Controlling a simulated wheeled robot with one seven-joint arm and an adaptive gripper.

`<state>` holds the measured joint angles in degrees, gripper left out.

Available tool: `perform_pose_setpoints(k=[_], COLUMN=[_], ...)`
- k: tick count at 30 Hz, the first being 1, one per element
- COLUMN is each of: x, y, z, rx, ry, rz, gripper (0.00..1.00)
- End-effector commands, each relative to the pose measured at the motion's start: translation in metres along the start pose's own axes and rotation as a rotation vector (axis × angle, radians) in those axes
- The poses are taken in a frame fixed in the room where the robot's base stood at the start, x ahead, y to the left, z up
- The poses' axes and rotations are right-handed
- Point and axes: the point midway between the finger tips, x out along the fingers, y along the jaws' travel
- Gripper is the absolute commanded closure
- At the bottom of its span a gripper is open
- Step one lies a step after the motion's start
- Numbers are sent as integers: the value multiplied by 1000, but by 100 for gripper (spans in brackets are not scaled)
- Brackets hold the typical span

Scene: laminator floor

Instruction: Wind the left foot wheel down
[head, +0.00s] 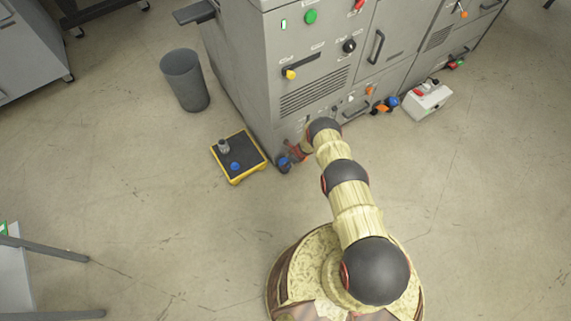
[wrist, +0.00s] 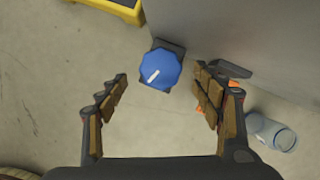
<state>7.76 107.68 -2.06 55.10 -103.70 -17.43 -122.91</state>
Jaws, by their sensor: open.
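The left foot wheel (wrist: 159,70) is a blue faceted knob with a white mark, on a dark foot at the machine's lower corner. In the head view the blue wheel (head: 284,162) shows at the near left corner of the grey machine (head: 238,75). My gripper (wrist: 165,86) is open, with a finger on either side of the wheel's line and nothing between the fingertips. The wheel appears just beyond the fingertips and apart from them. In the head view my gripper (head: 294,151) is small, close by the wheel and partly hidden by my arm.
A black and yellow platform (head: 238,156) with a blue knob lies left of the wheel. A grey bin (head: 185,80) stands behind it. A clear bluish cylinder (wrist: 270,132) lies right of my gripper. A white box (head: 427,101) sits farther right. The near floor is open.

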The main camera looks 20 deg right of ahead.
Motion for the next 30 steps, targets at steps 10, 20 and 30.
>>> perform_pose_setpoints(k=[10, 20, 30], x=[39, 41, 41], y=[0, 0, 0], z=[0, 1, 1], rx=[1, 1, 1], ry=[-1, -1, 0], rz=[-1, -1, -1], gripper=[34, 34, 48])
